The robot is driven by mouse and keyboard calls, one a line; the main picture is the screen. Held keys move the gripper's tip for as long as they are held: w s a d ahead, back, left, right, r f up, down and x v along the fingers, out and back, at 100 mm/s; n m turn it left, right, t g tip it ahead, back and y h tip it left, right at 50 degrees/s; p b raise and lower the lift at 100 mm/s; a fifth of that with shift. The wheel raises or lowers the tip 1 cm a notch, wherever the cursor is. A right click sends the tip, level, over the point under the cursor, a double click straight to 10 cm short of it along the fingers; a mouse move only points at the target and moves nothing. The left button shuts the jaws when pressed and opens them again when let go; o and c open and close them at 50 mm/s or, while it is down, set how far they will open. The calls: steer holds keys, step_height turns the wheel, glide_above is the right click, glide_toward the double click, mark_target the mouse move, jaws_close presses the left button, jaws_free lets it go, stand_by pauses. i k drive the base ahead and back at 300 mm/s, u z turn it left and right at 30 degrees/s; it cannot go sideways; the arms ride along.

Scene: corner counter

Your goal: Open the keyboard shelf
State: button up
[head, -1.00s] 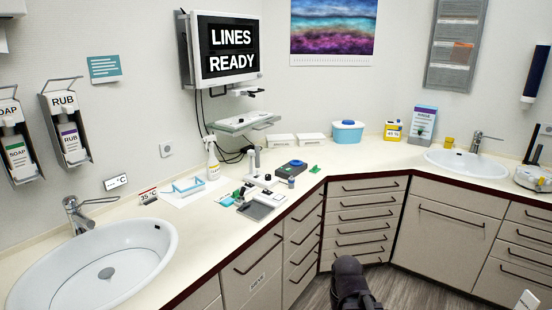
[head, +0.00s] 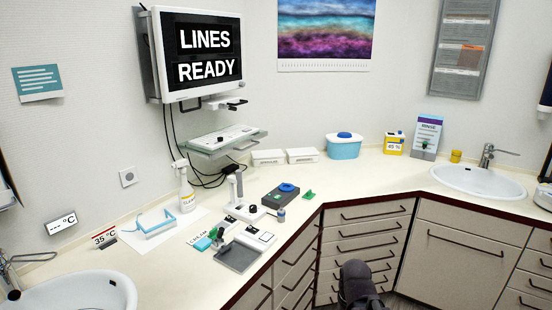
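The keyboard shelf (head: 228,147) is a light grey panel on the wall below the monitor (head: 196,55). It carries a pale keyboard (head: 222,137) with a small dark round thing on it, and a bar handle runs along its front right edge. It stands out from the wall above the counter; I cannot tell how far it is folded or pulled out. A dark rounded part of my arm shows at the bottom, in front of the drawers and well apart from the shelf. My gripper's fingers are not in view.
A spray bottle (head: 185,187), a blue-topped device (head: 282,195) and small instruments stand on the counter (head: 374,177) below the shelf. White boxes (head: 302,155) and a blue tub (head: 344,146) stand to the right. A bracket with a handle (head: 224,103) hangs under the monitor. Cables hang beside it.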

mark_target(209, 143)
steer(key=z, duration=0.15)
steer(key=i, duration=1.3)
steer(key=z, duration=0.15)
